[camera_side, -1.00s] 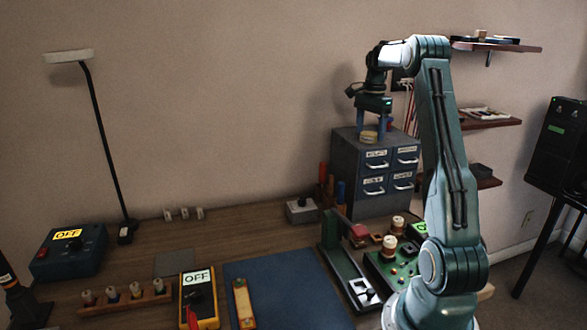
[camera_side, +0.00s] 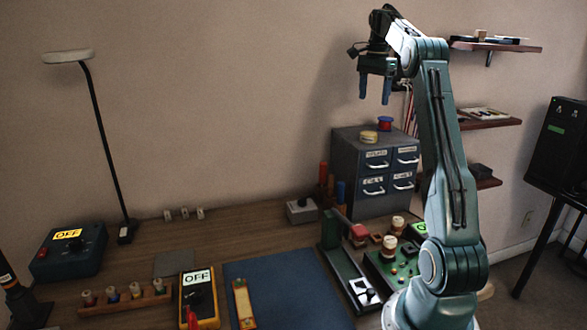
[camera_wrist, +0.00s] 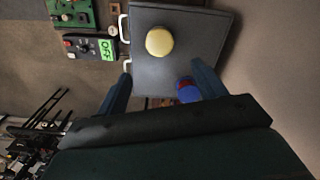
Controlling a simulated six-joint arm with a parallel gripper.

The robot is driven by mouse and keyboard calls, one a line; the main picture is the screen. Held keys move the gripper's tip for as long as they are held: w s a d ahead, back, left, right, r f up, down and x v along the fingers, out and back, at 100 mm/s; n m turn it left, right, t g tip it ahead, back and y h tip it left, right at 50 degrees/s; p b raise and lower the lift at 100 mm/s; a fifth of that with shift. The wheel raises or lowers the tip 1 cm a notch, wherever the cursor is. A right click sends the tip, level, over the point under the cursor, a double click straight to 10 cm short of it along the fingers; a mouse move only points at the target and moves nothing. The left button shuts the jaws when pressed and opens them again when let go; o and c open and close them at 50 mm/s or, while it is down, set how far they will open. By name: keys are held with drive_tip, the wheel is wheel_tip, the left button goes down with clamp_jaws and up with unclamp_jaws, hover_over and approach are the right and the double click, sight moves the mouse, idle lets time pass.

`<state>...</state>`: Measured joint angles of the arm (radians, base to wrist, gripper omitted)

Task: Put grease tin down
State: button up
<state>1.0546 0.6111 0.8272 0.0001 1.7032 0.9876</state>
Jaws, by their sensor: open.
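The grease tin, a small round yellowish tin (camera_side: 369,137), rests on top of the grey drawer cabinet (camera_side: 348,150) near its front left edge. In the wrist view the tin (camera_wrist: 159,41) lies on the cabinet top, ahead of the fingertips and apart from them. My gripper (camera_side: 375,98) is open and empty, above the cabinet top with its fingers pointing down. In the wrist view the fingers (camera_wrist: 160,84) are spread wide.
A blue and red spool (camera_side: 385,123) stands behind the tin on the cabinet; in the wrist view it is close to the right finger. A wall shelf (camera_side: 490,124) is to the right. The blue mat (camera_side: 285,295) on the bench has clear room.

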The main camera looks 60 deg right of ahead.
drive_tip(key=shift+r, duration=0.2)
idle(0.6)
drive_tip(key=w+a+r+n+t+h, duration=0.15)
drive_tip(key=a+n, duration=0.45)
drive_tip(key=a, duration=0.8)
drive_tip(key=w+a+r+n+t, duration=0.1)
drive_tip(key=w+a+r+n, duration=0.35)
drive_tip(key=a, duration=1.05)
drive_tip(key=s+a+f+n+t, duration=0.1)
drive_tip(key=s+a+f+n, duration=0.5)
drive_tip(key=a, duration=0.3)
drive_tip(key=s+a+f+n+t+y, duration=0.1)
drive_tip(key=s+a+f+n+t, duration=0.1)
drive_tip(key=s+a+f+n, duration=0.5)
drive_tip(key=shift+s+a+f, duration=0.15)
drive_tip(key=shift+s+a, duration=0.8)
drive_tip(key=shift+a, duration=0.05)
drive_tip(key=shift+y, duration=0.25)
